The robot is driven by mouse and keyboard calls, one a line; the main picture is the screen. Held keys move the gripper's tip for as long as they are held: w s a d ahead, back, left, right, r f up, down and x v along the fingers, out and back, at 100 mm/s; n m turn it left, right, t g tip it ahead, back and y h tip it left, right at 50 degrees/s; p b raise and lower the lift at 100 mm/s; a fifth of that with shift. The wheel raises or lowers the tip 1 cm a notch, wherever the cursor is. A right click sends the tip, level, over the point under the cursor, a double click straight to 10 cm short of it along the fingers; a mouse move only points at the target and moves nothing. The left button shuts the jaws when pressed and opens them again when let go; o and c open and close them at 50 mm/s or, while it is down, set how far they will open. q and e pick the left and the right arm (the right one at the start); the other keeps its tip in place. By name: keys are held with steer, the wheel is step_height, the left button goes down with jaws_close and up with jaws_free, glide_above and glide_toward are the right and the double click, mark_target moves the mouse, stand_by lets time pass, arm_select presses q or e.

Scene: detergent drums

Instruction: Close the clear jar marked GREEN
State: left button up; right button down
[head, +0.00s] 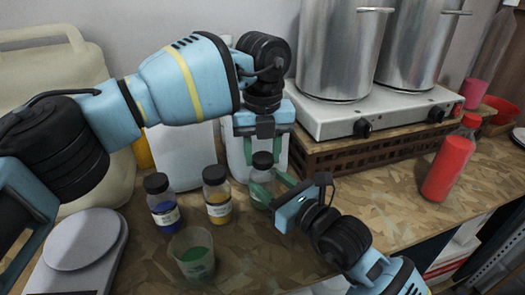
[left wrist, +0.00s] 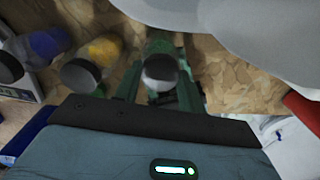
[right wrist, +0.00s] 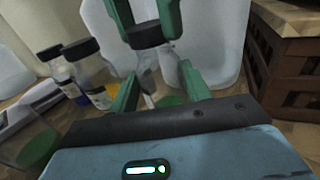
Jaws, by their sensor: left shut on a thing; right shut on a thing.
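The clear jar (head: 262,184) with green contents stands on the bench in the head view; its label is not readable. A black lid (head: 262,160) is at its mouth, and I cannot tell whether it is fully seated. My left gripper (head: 263,155) points down from above and is shut on the lid, which also shows in the left wrist view (left wrist: 160,70). My right gripper (head: 268,190) reaches in from the right and is shut on the jar body, seen in the right wrist view (right wrist: 152,72) below the lid (right wrist: 145,36).
A blue jar (head: 164,208) and a yellow jar (head: 217,200), both black-capped, stand left of the clear jar. A beaker (head: 194,258) with green contents is in front. A scale (head: 85,240) is at left, a hob (head: 370,112) with steel pots behind, a red bottle (head: 448,165) at right.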

arm_select(q)
steer(key=o, duration=1.1)
steer(key=shift+r, duration=2.25)
steer(key=shift+c, duration=0.4)
steer(key=shift+r+n, duration=0.9)
steer(key=shift+r, duration=0.85)
